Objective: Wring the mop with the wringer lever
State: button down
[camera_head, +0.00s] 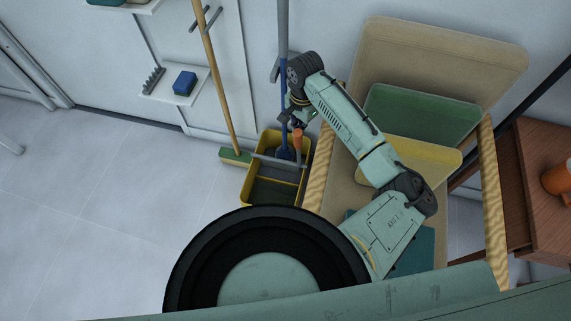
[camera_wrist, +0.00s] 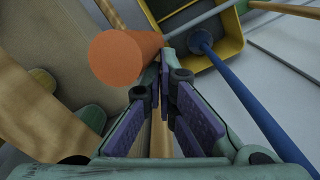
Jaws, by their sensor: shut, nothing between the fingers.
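The yellow mop bucket (camera_head: 247,186) stands on the floor against the wall. The wringer lever rises from it with an orange grip (camera_head: 297,138). The blue mop (camera_head: 284,154) stands in the bucket with its pole upright; its blue pole (camera_wrist: 240,92) also shows in the wrist view. My gripper (camera_head: 297,112) is just above the lever's grip. In the wrist view my gripper (camera_wrist: 164,62) is shut and empty, its tips drawn together. The orange grip (camera_wrist: 122,57) is beside the tips, to their left; I cannot tell whether they touch.
A broom (camera_head: 235,157) with a wooden handle stands left of the bucket. A wood-framed cart (camera_head: 490,170) with green and yellow bins is close on the right. A wall shelf (camera_head: 165,95) holds a blue sponge (camera_head: 185,83). Floor (camera_head: 100,190) at the left is clear.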

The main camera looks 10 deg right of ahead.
jog(key=w+d, duration=0.3)
jog(key=w, duration=0.5)
jog(key=shift+r, duration=0.45)
dwell(0.3)
jog(key=shift+d, duration=0.1)
notch_tip(320, 180, up, 12)
jog(key=p, duration=0.5)
jog(key=shift+p, duration=0.35)
jog(key=shift+s, duration=0.1)
dwell(0.6)
